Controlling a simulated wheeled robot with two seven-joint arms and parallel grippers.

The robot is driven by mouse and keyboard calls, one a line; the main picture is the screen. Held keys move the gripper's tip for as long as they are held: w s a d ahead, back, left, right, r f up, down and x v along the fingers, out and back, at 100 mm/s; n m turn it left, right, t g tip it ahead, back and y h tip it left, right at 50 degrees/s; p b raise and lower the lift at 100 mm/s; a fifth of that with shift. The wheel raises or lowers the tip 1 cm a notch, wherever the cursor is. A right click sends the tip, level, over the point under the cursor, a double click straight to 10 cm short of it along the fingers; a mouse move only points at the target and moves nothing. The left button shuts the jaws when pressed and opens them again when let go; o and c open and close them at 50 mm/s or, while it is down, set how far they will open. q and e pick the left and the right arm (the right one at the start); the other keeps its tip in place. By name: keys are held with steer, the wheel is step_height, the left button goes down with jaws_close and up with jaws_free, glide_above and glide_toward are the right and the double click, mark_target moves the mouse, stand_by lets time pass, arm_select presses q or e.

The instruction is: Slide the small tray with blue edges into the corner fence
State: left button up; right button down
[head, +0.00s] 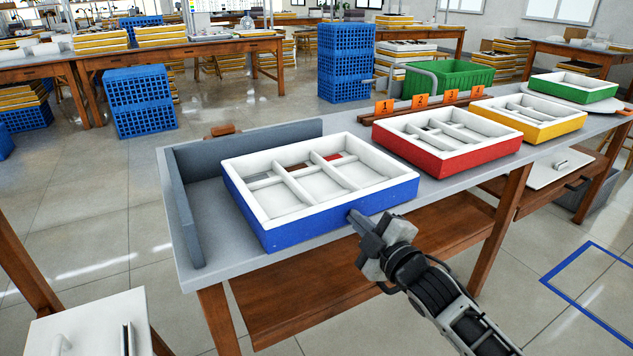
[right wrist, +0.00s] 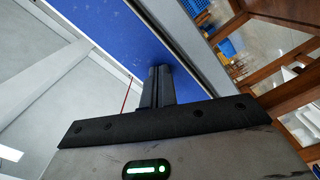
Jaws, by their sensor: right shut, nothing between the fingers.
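The small tray with blue edges (head: 395,193) is white inside with several compartments. It lies on the left part of the grey table. The grey corner fence (head: 183,210) has a left wall and a back wall. A gap shows between the tray and the left wall; the tray hides the foot of the back wall. My right gripper (head: 354,216) is shut and empty, its tips at the front blue side, toward the right corner. In the right wrist view the fingertips (right wrist: 160,72) meet or nearly meet the blue side (right wrist: 115,30). My left gripper is not in view.
A red tray (head: 440,160), a yellow tray (head: 535,131) and a green tray (head: 580,95) stand along the table to the right. Orange number tags (head: 421,101) stand behind them. Bare tabletop (head: 215,225) lies between the blue tray and the left wall.

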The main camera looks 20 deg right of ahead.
mark_target(346, 209)
steer(key=shift+w, duration=0.3)
stand_by(0.4)
steer(key=shift+w+a, duration=0.2)
steer(key=shift+w, duration=1.8)
steer(key=shift+s+r+p, duration=0.25)
steer(key=shift+s+p, duration=0.15)
steer(key=shift+p, duration=0.2)
steer(key=shift+s+d+r+p, duration=0.1)
steer(key=shift+s+r+p, duration=0.05)
steer(key=shift+s+p, duration=0.35)
steer(key=shift+s+r+p, duration=0.1)
steer(key=shift+s+p, duration=0.25)
steer(key=shift+s, duration=0.25)
